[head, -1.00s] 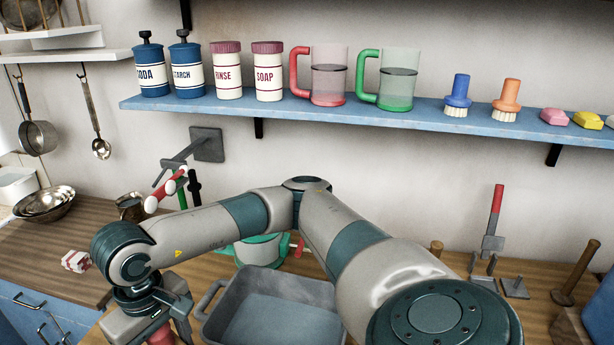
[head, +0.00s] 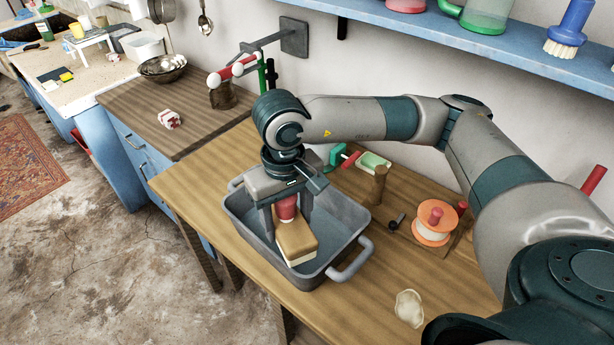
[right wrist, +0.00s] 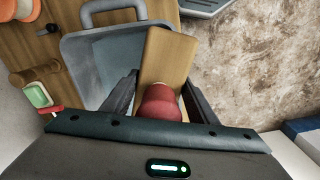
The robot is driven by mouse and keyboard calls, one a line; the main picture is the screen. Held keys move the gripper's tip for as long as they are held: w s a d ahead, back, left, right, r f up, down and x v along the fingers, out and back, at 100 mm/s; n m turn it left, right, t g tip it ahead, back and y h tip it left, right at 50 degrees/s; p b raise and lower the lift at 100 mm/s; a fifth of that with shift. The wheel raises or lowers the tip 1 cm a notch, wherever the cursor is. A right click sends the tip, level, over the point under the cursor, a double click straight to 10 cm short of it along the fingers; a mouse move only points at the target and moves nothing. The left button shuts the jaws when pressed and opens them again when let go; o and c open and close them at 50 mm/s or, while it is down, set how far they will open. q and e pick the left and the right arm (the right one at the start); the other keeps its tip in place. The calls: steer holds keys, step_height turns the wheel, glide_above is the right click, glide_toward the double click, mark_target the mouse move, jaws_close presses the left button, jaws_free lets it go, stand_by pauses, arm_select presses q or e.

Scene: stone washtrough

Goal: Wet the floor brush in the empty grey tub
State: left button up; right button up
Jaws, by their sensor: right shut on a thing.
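The floor brush (head: 296,243) has a tan wooden block, a red knob handle and pale bristles. My right gripper (head: 287,211) points down and is shut on the red handle. The brush is over the inside of the grey tub (head: 243,227); I cannot tell whether its bristles touch the bottom. The tub's inside looks plain blue-grey, and I make out no clear water. In the right wrist view the brush block (right wrist: 166,55) sits between the fingers, beside the tub's inner floor (right wrist: 98,62). My left gripper is not in view.
A wall arm with red and green handles (head: 240,70) reaches out behind the tub. A wooden peg (head: 377,186) and an orange-and-white spool (head: 434,222) stand to the right. A pale lump (head: 409,308) lies on the wooden top. The blue shelf (head: 440,33) hangs above.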

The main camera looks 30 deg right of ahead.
steer(key=shift+s+d, duration=0.1)
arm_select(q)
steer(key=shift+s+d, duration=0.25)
